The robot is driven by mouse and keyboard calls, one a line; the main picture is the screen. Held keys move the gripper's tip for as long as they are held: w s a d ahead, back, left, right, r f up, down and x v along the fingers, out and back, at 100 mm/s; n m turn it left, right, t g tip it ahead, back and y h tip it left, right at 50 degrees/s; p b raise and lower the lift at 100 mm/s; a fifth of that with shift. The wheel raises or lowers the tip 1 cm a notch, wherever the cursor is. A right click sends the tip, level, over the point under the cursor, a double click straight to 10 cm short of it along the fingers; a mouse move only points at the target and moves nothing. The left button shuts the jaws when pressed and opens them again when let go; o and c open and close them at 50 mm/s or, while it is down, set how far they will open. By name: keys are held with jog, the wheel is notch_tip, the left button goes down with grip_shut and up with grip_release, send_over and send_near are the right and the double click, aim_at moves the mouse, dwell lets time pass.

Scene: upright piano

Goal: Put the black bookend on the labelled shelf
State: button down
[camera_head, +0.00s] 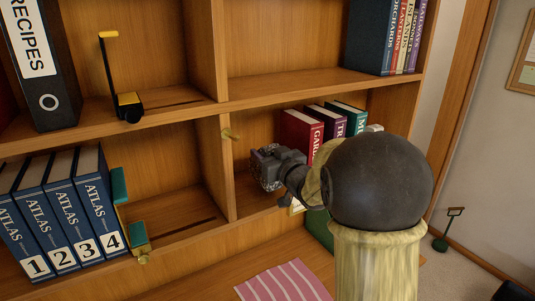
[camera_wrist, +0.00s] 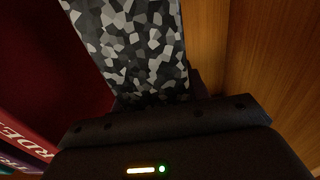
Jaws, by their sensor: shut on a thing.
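A black bookend (camera_head: 127,104) with a yellow tip stands in the upper left compartment, right of the binder. My gripper (camera_head: 272,167) is inside the lower right compartment, left of its books. It is shut on a grey, black and white speckled piece (camera_wrist: 138,42), which also shows at the gripper's end in the head view (camera_head: 264,172). I cannot tell the piece's whole shape or whether it touches the shelf. A small pale label (camera_head: 297,206) shows at the shelf edge below my gripper, partly hidden by my wrist.
Red, purple and green books (camera_head: 325,122) stand right of my gripper. The wooden divider (camera_head: 216,165) is close on its left. A green bookend (camera_head: 137,225) stands beside the blue atlases (camera_head: 62,212). A pink striped cloth (camera_head: 283,282) lies below.

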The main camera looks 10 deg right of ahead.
jog(key=shift+f+b, duration=0.45)
jog(key=shift+b, duration=0.1)
jog(key=shift+w+f, duration=0.15)
jog(key=shift+f, duration=0.05)
dwell(0.3)
jog(key=shift+d+f+b, duration=0.15)
jog(key=shift+d+b, duration=0.05)
jog(key=shift+b, duration=0.15)
jog(key=shift+s+a+f, duration=0.2)
jog(key=shift+a+f, duration=0.05)
jog(key=shift+a, duration=0.1)
jog(key=c, duration=0.7)
grip_release()
jog(key=shift+d, duration=0.1)
jog(key=shift+o, duration=0.3)
jog(key=shift+d+f, duration=0.1)
jog(key=shift+f, duration=0.1)
jog(key=b+v, duration=0.3)
jog(key=v, duration=1.4)
jog(key=shift+s+r, duration=0.15)
jog(key=shift+s, duration=0.05)
